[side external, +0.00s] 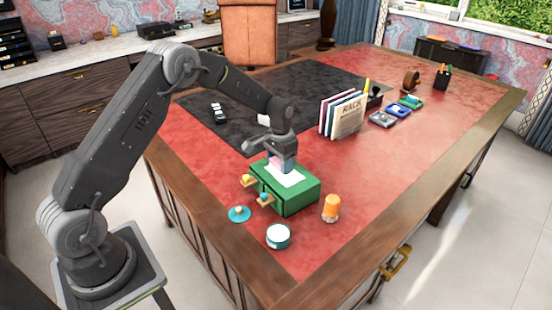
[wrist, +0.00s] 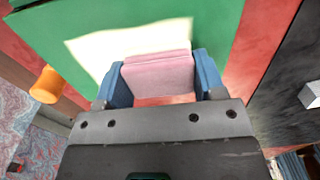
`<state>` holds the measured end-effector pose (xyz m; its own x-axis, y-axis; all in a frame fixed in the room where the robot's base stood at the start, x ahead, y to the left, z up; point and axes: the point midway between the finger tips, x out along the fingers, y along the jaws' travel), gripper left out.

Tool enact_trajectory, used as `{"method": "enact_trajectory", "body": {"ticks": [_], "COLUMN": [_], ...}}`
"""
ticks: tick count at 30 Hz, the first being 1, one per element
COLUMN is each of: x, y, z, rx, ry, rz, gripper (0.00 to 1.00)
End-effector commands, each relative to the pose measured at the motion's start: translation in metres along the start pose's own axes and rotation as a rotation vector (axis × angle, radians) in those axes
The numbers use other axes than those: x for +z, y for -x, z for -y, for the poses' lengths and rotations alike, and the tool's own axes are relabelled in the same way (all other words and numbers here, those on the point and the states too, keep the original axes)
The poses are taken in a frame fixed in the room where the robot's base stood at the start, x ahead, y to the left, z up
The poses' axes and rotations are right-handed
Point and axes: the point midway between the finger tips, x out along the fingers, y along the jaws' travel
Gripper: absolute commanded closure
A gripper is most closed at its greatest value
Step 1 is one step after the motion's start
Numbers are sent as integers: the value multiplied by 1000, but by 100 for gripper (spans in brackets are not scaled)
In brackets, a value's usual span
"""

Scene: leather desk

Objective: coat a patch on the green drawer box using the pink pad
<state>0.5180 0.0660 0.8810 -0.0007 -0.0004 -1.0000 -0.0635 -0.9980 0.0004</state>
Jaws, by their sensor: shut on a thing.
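The green drawer box (side external: 299,199) stands on the red leather near the desk's front corner, with small knobs on its left-facing drawers. A pale cream patch (side external: 288,175) covers part of its top; it also shows in the wrist view (wrist: 92,48). My gripper (side external: 282,161) is over the box top. In the wrist view my gripper (wrist: 160,82) is shut on the pink pad (wrist: 158,75), one blue finger on each side. The pad lies over the patch's edge and hides part of it. I cannot tell whether the pad touches the surface.
An orange-capped bottle (side external: 331,208) stands right of the box. A round teal and white tin (side external: 278,236) and a teal disc-shaped item (side external: 239,214) are in front. Upright books (side external: 342,115) stand behind, near a dark desk mat (side external: 240,110).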

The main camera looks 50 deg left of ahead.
Motion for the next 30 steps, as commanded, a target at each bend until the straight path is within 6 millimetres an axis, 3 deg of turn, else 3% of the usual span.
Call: {"method": "enact_trajectory", "body": {"ticks": [27, 30], "x": [3, 2], "y": [0, -1], "z": [-84, -73], "rx": [0, 0], "ry": [-3, 4], "rz": [2, 1], "gripper": [59, 59]}}
